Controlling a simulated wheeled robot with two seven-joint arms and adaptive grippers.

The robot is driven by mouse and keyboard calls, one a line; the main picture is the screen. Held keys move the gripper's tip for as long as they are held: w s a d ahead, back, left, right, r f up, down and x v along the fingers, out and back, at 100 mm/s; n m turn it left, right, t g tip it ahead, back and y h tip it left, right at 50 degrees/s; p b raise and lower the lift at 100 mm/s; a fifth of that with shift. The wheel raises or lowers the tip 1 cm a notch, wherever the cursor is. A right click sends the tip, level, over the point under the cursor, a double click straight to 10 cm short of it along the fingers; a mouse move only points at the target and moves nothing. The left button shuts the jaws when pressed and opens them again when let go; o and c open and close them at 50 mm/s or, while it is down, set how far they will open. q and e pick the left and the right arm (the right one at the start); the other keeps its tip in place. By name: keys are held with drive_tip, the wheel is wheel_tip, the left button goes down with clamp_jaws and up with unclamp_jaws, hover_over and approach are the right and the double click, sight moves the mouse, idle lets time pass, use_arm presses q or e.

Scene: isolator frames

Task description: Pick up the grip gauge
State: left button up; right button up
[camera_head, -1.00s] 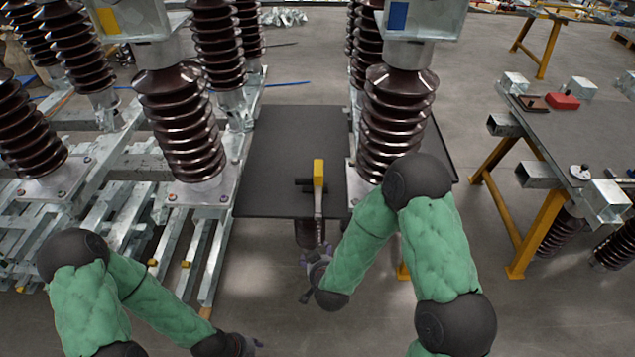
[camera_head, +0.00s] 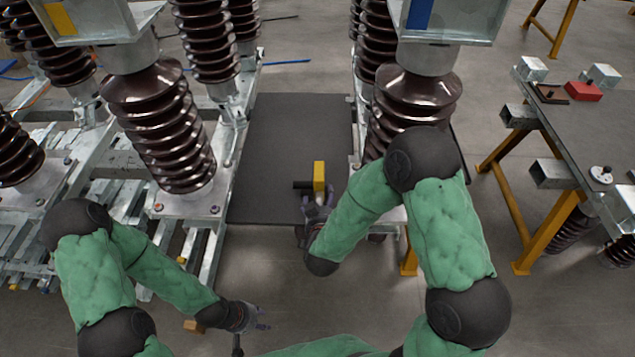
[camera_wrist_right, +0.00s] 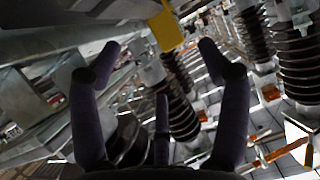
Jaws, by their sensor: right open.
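The item I take as the grip gauge is a yellow block (camera_head: 319,176) with a dark bar to its left. It is at the front edge of the dark tabletop between the insulator columns. My right gripper (camera_head: 317,205) is just below it in the head view, partly covering its lower part. In the right wrist view, the open fingers of my right gripper (camera_wrist_right: 158,55) are spread and empty.
Brown ribbed insulators on metal bases stand left (camera_head: 160,120) and right (camera_head: 412,100) of the dark tabletop (camera_head: 285,130). A workbench (camera_head: 590,125) with yellow legs, holding a red block (camera_head: 583,91), stands at the right.

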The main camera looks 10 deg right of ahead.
sight(321, 185)
drive_tip(key=b+x, duration=0.1)
drive_tip(key=x, duration=0.3)
drive_tip(key=shift+w+f, duration=0.2)
drive_tip(key=shift+f, duration=0.05)
drive_tip(key=shift+b+x, duration=1.15)
drive_tip(key=shift+x, duration=1.45)
drive_tip(key=shift+r, duration=0.2)
drive_tip(key=shift+c, duration=0.3)
drive_tip(key=shift+w, duration=0.1)
clamp_jaws()
